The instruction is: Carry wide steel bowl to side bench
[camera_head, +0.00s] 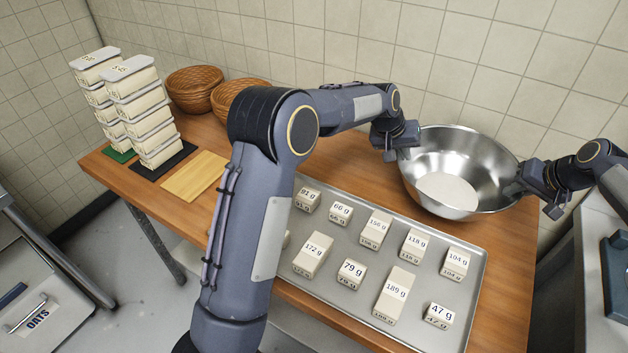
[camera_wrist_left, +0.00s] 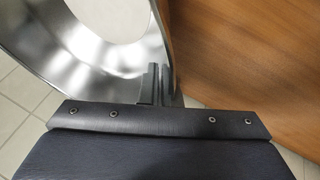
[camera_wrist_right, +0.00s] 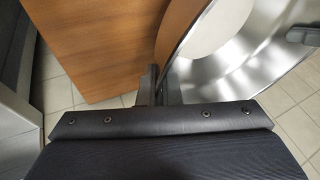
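The wide steel bowl (camera_head: 482,165) is at the right end of the wooden table, with a pale round patch inside its bottom. My left gripper (camera_head: 412,137) is at the bowl's left rim, and my right gripper (camera_head: 520,187) is at its right rim. In the left wrist view the narrow fingers (camera_wrist_left: 163,88) close on the bowl's wall (camera_wrist_left: 95,65). In the right wrist view the fingers (camera_wrist_right: 163,88) likewise pinch the wall (camera_wrist_right: 205,75). The bowl's underside is hidden, so I cannot tell whether it touches the table.
A metal tray (camera_head: 470,262) with several weight-labelled blocks lies in front of the bowl on the table (camera_head: 190,222). Stacked tubs (camera_head: 140,105), wicker baskets (camera_head: 195,88) and a wooden board (camera_head: 195,176) are at left. A tiled wall stands close behind; a grey surface (camera_head: 590,245) is at right.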

